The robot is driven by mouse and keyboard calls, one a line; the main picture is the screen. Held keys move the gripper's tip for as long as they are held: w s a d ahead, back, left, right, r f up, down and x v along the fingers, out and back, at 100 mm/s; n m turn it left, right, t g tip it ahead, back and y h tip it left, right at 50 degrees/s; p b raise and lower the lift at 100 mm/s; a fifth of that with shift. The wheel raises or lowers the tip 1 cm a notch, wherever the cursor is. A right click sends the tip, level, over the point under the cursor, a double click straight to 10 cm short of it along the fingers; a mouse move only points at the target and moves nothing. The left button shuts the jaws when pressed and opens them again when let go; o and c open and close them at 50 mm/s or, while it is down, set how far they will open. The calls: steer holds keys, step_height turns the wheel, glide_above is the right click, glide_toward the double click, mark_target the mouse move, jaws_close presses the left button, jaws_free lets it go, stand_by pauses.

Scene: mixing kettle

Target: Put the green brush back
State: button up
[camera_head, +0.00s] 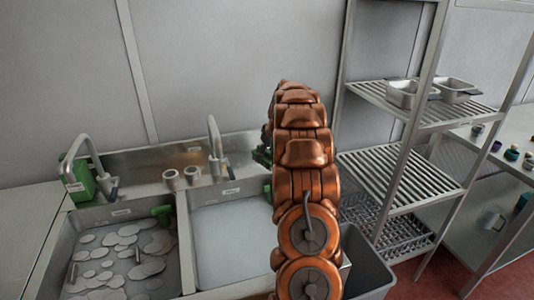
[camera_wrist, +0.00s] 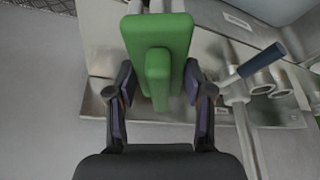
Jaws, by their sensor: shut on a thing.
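The green brush (camera_wrist: 158,40) fills the upper middle of the wrist view, with a broad block and a narrower raised bar toward me. My gripper (camera_wrist: 160,78) is shut on it, one dark finger on each side. In the head view a bit of green (camera_head: 262,155) shows at the left edge of my copper arm, above the back of the right basin; the arm hides most of my gripper there.
The right basin (camera_head: 232,247) holds a pale, smooth surface. Its tap (camera_head: 215,145) rises behind it; in the wrist view a tap with a blue-grey lever (camera_wrist: 262,60) is close right of my gripper. Two round holders (camera_head: 181,178) sit on the ledge. A shelf rack (camera_head: 400,180) stands right.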

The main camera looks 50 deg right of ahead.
steer(key=shift+w+d+f+p, duration=0.1)
steer(key=shift+w+d+p, duration=0.4)
steer(key=shift+w+d, duration=0.45)
steer(key=shift+w+d+f+p, duration=0.1)
steer(key=shift+w+d+p, duration=0.35)
steer(key=shift+w+d, duration=0.45)
steer(key=shift+s+d+f+p, duration=0.1)
steer(key=shift+f+p, duration=0.45)
steer(key=shift+f, duration=0.3)
steer(key=shift+s+d+f+p, duration=0.1)
steer(key=shift+f+p, duration=0.4)
steer(key=shift+f, duration=0.45)
steer(key=shift+f+b, duration=0.2)
steer(key=shift+b, duration=0.15)
steer(key=o, duration=1)
steer(key=shift+r, duration=0.15)
steer(key=shift+r+p, duration=0.15)
steer(key=shift+p, duration=0.15)
steer(key=b+v, duration=0.3)
steer(key=v, duration=0.9)
steer(key=shift+w+b, duration=0.1)
steer(key=shift+b, duration=0.3)
